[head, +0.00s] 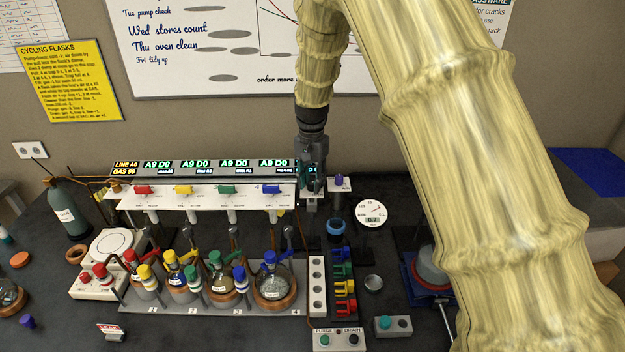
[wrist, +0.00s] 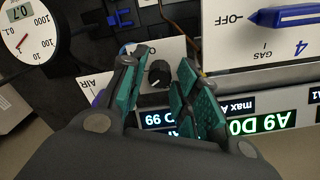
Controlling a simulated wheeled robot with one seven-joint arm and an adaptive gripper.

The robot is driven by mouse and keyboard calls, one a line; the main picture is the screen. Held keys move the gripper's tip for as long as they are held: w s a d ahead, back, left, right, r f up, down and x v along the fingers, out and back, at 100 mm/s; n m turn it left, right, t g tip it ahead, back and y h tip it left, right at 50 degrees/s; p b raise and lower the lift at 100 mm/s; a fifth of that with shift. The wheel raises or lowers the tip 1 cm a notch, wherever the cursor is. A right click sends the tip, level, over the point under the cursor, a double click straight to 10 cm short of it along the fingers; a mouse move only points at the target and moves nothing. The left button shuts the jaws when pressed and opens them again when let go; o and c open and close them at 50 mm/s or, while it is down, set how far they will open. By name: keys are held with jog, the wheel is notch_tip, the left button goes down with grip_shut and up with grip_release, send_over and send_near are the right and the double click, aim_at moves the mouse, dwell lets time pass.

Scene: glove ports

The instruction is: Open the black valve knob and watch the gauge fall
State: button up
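The black valve knob (wrist: 159,74) sits on a white panel in the wrist view, near the word AIR. My gripper (wrist: 163,60) is open, with its teal-padded fingers on either side of the knob and gaps showing; I cannot tell how deep the fingertips reach. In the head view my gripper (head: 313,182) points down at the right end of the valve panel and hides the knob. The round white gauge (head: 371,212) stands to the right, its small display reading 0.7; it also shows upside down in the wrist view (wrist: 28,35).
A blue gas lever (wrist: 295,17) and lit displays (wrist: 245,120) are close by. A purple knob (head: 339,180) is just right of my gripper. Several stoppered flasks (head: 223,285) stand in front of the panel (head: 160,203). A purge and drain box (head: 339,340) is at the front.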

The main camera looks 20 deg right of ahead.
aim_at(312, 182)
notch_tip(312, 182, up, 12)
dwell(0.6)
jog(key=shift+s, duration=0.1)
